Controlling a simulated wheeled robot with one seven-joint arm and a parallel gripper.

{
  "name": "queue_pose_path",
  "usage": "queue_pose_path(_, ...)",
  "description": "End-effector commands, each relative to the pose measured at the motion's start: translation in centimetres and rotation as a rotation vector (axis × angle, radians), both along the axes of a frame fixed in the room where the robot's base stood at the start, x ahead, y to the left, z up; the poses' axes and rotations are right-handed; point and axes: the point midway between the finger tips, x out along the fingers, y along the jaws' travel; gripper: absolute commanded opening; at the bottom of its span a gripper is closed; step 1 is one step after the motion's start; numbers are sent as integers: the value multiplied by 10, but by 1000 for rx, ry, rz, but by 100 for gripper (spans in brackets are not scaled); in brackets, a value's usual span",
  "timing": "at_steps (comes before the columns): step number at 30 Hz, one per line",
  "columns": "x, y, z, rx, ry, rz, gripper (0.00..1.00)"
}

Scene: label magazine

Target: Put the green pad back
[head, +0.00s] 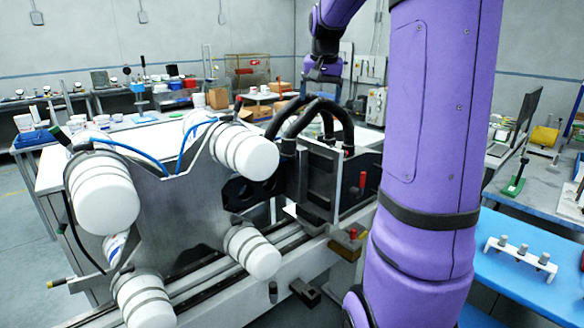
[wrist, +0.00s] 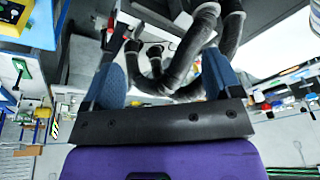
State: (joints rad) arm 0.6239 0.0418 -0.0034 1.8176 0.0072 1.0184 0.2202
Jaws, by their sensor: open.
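No green pad shows clearly in either view. A small green-based item with a dark upright (head: 515,183) stands on the right bench, but I cannot tell whether it is the pad. A black and green item also shows at the left of the wrist view (wrist: 21,68). The black-framed label magazine (head: 320,185) stands on the machine in the middle of the head view. My gripper (wrist: 163,65) is open, with blue fingers wide apart and nothing seen between them. Thick black hoses (wrist: 180,60) show beyond the fingers.
White rollers (head: 104,190) on a grey plate fill the left. Curved black hoses (head: 318,112) rise beside the magazine. A red-handled lever (head: 362,181) sits on its right. A blue bench (head: 540,285) at right bears a white rack with several grey pegs (head: 522,253).

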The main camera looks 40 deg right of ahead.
Motion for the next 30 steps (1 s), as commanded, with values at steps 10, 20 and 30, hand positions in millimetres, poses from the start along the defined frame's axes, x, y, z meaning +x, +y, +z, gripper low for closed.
queue_pose_path(10, -42, 127, 16, -47, -43, 250, 84)
queue_pose_path(20, -106, 219, 6, -88, -88, 483, 84)
queue_pose_path(30, -181, 282, -25, -125, -140, 715, 84)
